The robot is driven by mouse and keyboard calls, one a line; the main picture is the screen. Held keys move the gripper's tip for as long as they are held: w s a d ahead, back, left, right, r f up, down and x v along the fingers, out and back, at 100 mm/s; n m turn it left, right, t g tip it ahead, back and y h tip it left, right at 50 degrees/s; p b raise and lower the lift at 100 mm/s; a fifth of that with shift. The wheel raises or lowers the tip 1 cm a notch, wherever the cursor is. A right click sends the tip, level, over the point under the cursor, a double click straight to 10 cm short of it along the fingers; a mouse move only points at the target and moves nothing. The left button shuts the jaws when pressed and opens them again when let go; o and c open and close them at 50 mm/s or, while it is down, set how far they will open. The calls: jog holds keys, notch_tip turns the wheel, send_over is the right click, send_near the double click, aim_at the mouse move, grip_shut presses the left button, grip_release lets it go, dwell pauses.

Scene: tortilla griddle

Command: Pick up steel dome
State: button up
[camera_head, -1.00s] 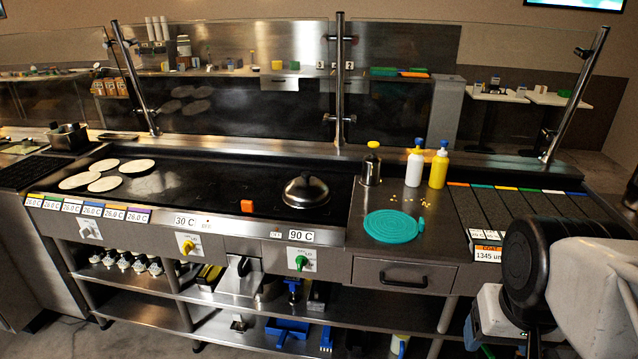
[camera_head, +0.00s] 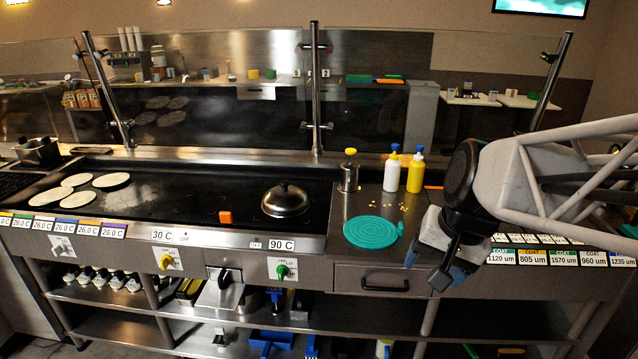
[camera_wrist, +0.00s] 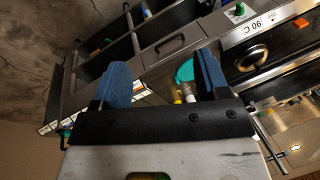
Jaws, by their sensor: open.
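The steel dome (camera_head: 284,200) is a shiny round lid with a dark knob on top. It sits on the right part of the black griddle in the head view, and it also shows at the upper right of the wrist view (camera_wrist: 250,57). My gripper (camera_head: 443,268) is in front of the counter at the right of the head view, well to the right of the dome and apart from it. In the wrist view its two blue fingers (camera_wrist: 161,78) are spread with nothing between them at the tips.
A teal round mat (camera_head: 371,232) lies on the counter between dome and gripper. Behind it stand a steel shaker (camera_head: 348,174), a white bottle (camera_head: 392,171) and a yellow bottle (camera_head: 415,173). An orange block (camera_head: 225,217) is left of the dome. Tortillas (camera_head: 62,190) lie at far left.

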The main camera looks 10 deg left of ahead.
jog(key=w+a+m+y, duration=0.25)
jog(key=w+a, duration=0.25)
jog(key=w, duration=0.6)
jog(key=w+a+m+y, duration=0.25)
jog(key=w+a, duration=0.25)
jog(key=w, duration=0.6)
jog(key=w+a+m+y, duration=0.1)
jog(key=w+a+m, duration=0.4)
jog(key=w, duration=0.6)
jog(key=m+t+y, duration=0.3)
jog(key=m+y, duration=0.1)
jog(key=m, duration=0.5)
send_near(285, 182)
jog(key=shift+x, duration=1)
jog(key=shift+w+a+f, duration=0.2)
jog(key=shift+w+a, duration=0.05)
jog(key=shift+a, duration=0.05)
jog(key=shift+a, duration=0.15)
jog(key=shift+x, duration=1.15)
jog(key=shift+a+f, duration=0.1)
